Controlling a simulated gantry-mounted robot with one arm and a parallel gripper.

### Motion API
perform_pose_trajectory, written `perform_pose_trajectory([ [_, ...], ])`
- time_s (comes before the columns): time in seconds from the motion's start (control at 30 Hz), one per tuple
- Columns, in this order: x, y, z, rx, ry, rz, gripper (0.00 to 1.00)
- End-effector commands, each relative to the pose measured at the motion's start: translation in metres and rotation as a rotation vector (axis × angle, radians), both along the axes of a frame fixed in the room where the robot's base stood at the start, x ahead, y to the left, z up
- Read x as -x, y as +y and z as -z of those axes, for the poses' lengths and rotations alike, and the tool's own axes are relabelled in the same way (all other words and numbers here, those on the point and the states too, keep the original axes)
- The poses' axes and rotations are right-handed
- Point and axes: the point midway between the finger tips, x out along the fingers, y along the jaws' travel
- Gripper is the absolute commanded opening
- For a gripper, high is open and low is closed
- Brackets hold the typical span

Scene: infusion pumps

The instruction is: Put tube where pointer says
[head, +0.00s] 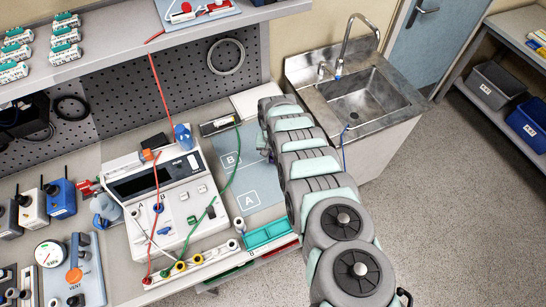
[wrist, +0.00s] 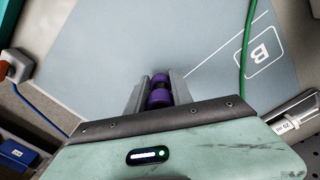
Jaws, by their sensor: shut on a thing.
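My gripper (wrist: 159,88) is shut on a purple tube (wrist: 160,97) in the wrist view; a dark band crosses it between the fingers. It is over a blue-grey mat; whether it touches the mat I cannot tell. The mat (head: 262,182) carries outlined zones A and B in the head view, and the B label shows right of the gripper in the wrist view (wrist: 262,57). A round white gauge (head: 49,253) and a panel with an orange knob (head: 74,276) stand at lower left; where either points is too small to read.
A white pump (head: 160,195) with red, white and green lines stands left of the mat. A teal tray (head: 268,235) lies in front of the mat. A steel sink (head: 360,98) is at the back right. Green tubing (wrist: 246,50) crosses the mat near B.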

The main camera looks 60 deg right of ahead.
Motion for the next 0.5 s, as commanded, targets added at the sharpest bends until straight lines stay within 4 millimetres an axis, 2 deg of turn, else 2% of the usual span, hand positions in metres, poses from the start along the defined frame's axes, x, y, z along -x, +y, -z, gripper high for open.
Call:
perform_pose_trajectory([
  [0.17,-0.0002,0.0002,0.0045,0.000,0.000,0.000,0.00],
  [0.2,0.0000,0.0000,0.0034,0.000,0.000,0.000,0.29],
  [0.43,-0.0002,-0.0002,0.0028,0.000,0.000,0.000,0.48],
  [0.5,-0.0002,-0.0002,0.0028,0.000,0.000,0.000,0.49],
])
